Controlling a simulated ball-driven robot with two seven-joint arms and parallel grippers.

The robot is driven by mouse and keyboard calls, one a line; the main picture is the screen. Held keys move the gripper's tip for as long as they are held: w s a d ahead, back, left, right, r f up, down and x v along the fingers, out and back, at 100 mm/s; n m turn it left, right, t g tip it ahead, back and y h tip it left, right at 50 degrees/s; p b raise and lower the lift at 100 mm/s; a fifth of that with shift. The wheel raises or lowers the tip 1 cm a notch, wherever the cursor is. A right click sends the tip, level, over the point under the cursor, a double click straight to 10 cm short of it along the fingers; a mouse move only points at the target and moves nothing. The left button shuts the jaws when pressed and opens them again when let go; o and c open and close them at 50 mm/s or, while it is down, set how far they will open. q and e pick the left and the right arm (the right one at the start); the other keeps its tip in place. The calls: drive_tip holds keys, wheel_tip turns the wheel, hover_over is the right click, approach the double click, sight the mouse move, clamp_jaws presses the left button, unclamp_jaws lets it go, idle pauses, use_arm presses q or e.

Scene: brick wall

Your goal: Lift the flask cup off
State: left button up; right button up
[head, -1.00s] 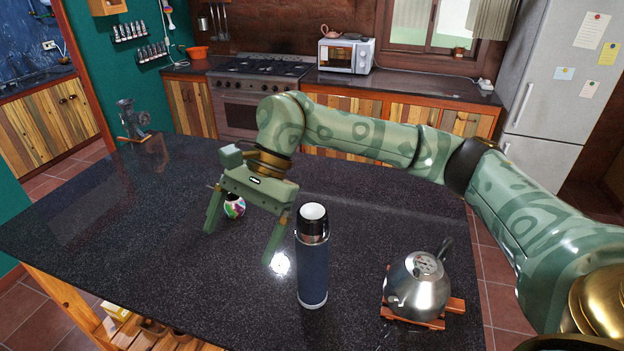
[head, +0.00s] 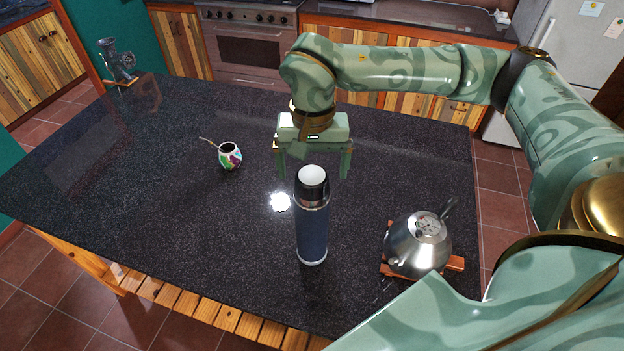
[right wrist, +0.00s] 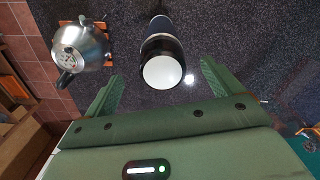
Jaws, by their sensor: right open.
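The flask (head: 312,230) stands upright on the dark counter, with a blue body and a black and silver top. Its cup (head: 312,184) is on top and shows a pale round upper face. In the right wrist view the cup (right wrist: 162,72) lies in line with the gap between the fingers, ahead of them. My right gripper (head: 314,174) is open and empty, behind the flask's top in the head view. Its two fingers point down to either side of the cup's line; I see no contact. My left gripper is not in view.
A steel kettle (head: 418,244) stands on a wooden trivet (head: 455,264) to the right of the flask. A colourful mate gourd (head: 230,157) with a straw stands at left. A metal grinder (head: 115,62) is at the far left corner. The counter (head: 190,215) is clear left of the flask.

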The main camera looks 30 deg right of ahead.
sight(312, 174)
drive_tip(key=f, duration=0.3)
drive_tip(key=f+p, duration=0.1)
drive_tip(key=f, duration=0.1)
drive_tip(key=shift+w+d+f, duration=0.1)
drive_tip(key=shift+w+d, duration=0.05)
drive_tip(key=shift+w, duration=0.25)
drive_tip(key=c, duration=1.1)
